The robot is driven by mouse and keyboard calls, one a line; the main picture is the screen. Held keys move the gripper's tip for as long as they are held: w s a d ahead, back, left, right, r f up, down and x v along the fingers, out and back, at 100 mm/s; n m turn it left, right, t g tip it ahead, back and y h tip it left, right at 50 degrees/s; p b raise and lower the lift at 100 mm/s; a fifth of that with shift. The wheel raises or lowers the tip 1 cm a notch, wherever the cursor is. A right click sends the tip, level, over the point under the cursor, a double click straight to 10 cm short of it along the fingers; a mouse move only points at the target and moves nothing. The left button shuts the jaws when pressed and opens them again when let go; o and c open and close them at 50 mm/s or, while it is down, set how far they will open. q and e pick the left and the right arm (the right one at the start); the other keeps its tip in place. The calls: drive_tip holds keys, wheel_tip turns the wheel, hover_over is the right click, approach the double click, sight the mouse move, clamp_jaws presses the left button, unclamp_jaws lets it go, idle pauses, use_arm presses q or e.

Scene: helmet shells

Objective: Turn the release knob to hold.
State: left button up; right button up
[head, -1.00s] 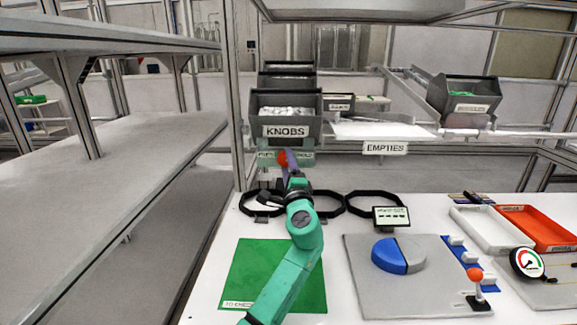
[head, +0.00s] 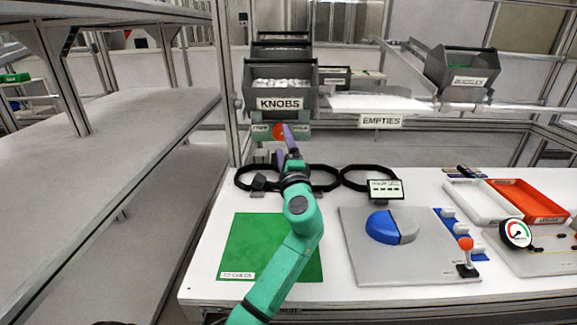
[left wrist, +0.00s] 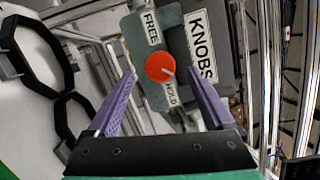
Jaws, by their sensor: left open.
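The release knob (head: 279,131) is a round orange-red knob on a grey-green plate below the KNOBS bin. In the left wrist view the knob (left wrist: 160,67) sits between a FREE label (left wrist: 151,27) and a HOLD label (left wrist: 172,95). A pale mark on its face points toward the lower right, between the labels' directions. My left gripper (head: 287,140) is in front of the plate. In the left wrist view its purple fingers (left wrist: 162,82) are open and spread to either side of the knob, apart from it. My right gripper is not in view.
The KNOBS bin (head: 283,88) hangs directly above the plate. A green mat (head: 245,245), a grey board with a blue-and-grey disc (head: 384,227), and white (head: 478,204) and orange (head: 527,202) trays lie on the white table.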

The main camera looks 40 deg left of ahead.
use_arm(q)
drive_tip(key=b+v, duration=0.2)
drive_tip(key=v, duration=0.9)
drive_tip(key=shift+r, duration=0.15)
